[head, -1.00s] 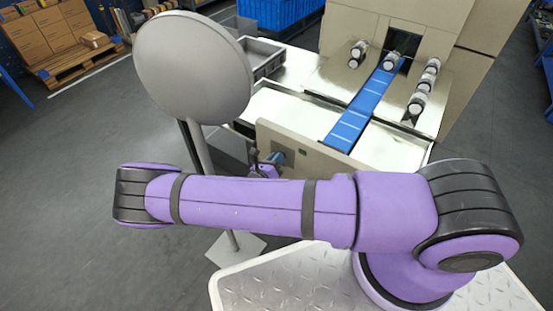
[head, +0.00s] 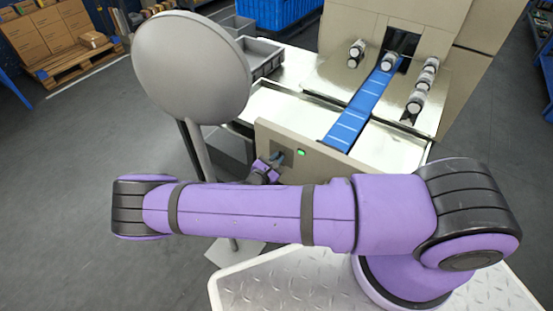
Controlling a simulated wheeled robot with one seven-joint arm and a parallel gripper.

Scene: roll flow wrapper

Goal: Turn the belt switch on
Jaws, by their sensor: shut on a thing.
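The belt switch sits on the beige front panel (head: 335,167) of the wrapper; a dark plate (head: 287,147) shows there, and a green lamp (head: 301,153) beside it is lit. My gripper (head: 276,160) is at the switch, at the left part of the panel, shut on the switch's blue-grey handle (head: 279,156). The fingers are small in the view and my purple arm hides part of the wrist. The blue belt (head: 352,120) runs from the panel up to the machine's opening.
White-and-dark rolls lie on the steel table, one (head: 390,61) at the belt's far end. A round grey disc on a post (head: 190,68) stands left of the panel. Grey bins (head: 262,56) stand behind it. Open floor lies at the left.

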